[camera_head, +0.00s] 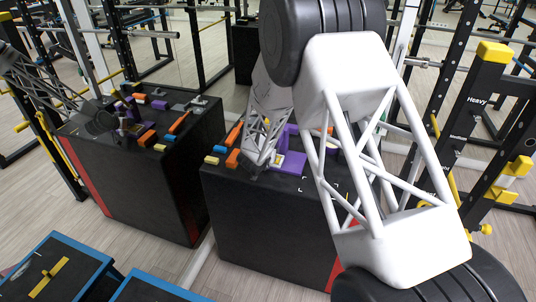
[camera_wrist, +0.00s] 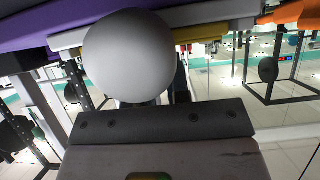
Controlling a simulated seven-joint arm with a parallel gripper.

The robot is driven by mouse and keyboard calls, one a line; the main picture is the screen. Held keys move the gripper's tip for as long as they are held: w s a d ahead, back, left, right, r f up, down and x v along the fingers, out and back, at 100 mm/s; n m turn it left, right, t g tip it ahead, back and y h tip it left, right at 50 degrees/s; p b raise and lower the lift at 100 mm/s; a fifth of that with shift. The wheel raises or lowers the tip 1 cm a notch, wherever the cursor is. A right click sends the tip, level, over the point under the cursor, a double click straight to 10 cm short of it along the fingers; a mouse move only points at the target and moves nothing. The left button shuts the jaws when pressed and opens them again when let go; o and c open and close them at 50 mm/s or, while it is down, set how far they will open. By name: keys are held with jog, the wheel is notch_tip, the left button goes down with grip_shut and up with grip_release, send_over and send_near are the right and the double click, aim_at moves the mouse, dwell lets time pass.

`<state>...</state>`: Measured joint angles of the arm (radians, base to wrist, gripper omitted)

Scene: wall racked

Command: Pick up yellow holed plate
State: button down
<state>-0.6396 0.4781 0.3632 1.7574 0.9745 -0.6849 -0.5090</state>
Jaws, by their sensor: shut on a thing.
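Two small yellow pieces (camera_head: 212,160) lie at the left edge of the black box's top in the head view, too small to show holes. A yellow piece (camera_wrist: 200,33) also shows in the wrist view, partly hidden behind a pale round shape. I cannot tell whether it is one of those two. My gripper (camera_head: 258,168) is low over the box top, just right of the orange pieces and beside a purple block (camera_head: 292,163). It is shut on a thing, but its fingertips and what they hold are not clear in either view.
Orange pieces (camera_head: 233,158) lie close left of my gripper. The black box (camera_head: 255,215) has bare top along its front edge. A wall mirror at left repeats the box and pieces. Gym racks (camera_head: 490,110) stand at right; blue-edged boxes (camera_head: 60,268) at lower left.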

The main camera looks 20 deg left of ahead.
jog(key=shift+r, duration=0.2)
jog(key=shift+r, duration=0.55)
notch_tip(320, 180, up, 2)
jog(key=s, duration=1.8)
